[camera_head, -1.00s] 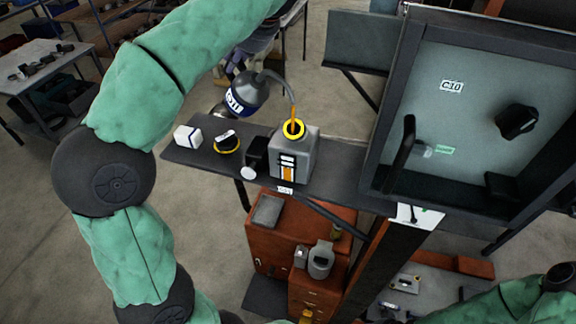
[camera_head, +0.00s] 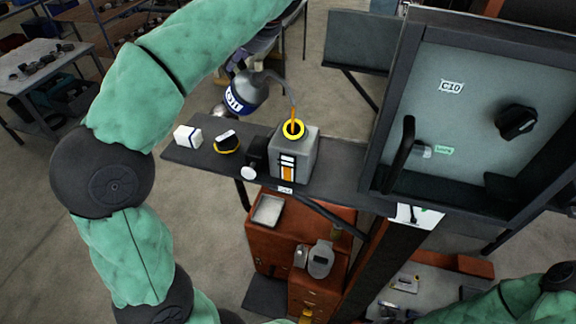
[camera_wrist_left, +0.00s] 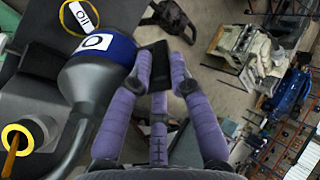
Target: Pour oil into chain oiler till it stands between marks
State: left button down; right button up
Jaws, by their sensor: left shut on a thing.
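The oil can (camera_head: 243,95), grey with a blue band and thin curved spout, is tilted above the shelf. My left gripper (camera_wrist_left: 160,75) is shut on it; the can (camera_wrist_left: 95,80) fills the left of the wrist view. An orange oil stream (camera_head: 293,114) falls from the spout tip into the yellow-rimmed opening (camera_head: 293,129) of the grey chain oiler (camera_head: 308,155). The oiler stands upright. Its front gauge (camera_head: 287,168) shows orange low down, with dark marks and white above; the exact level is too small to read. My right gripper is out of view.
The narrow dark shelf (camera_head: 345,168) also carries a white box (camera_head: 187,137) and a black cap with a yellow rim (camera_head: 227,143). A large framed panel (camera_head: 455,120) stands close to the right. A red-brown cabinet (camera_head: 275,235) is below.

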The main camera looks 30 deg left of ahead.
pick_arm(q)
jog(key=shift+d+r+y, duration=0.35)
jog(key=shift+r+y, duration=0.25)
jog(key=shift+r, duration=0.1)
dwell(2.7)
dwell(0.8)
jog(key=shift+w+a+f+h, duration=0.1)
jog(key=shift+a+f+h, duration=0.15)
jog(key=shift+f+h, duration=0.2)
jog(key=shift+a+f+h, duration=0.2)
jog(key=shift+f+h, duration=0.15)
jog(key=shift+f, duration=0.1)
jog(key=shift+a+f+h, duration=0.25)
jog(key=shift+f+h, duration=0.35)
jog(key=shift+h, duration=0.3)
jog(key=shift+d, duration=0.15)
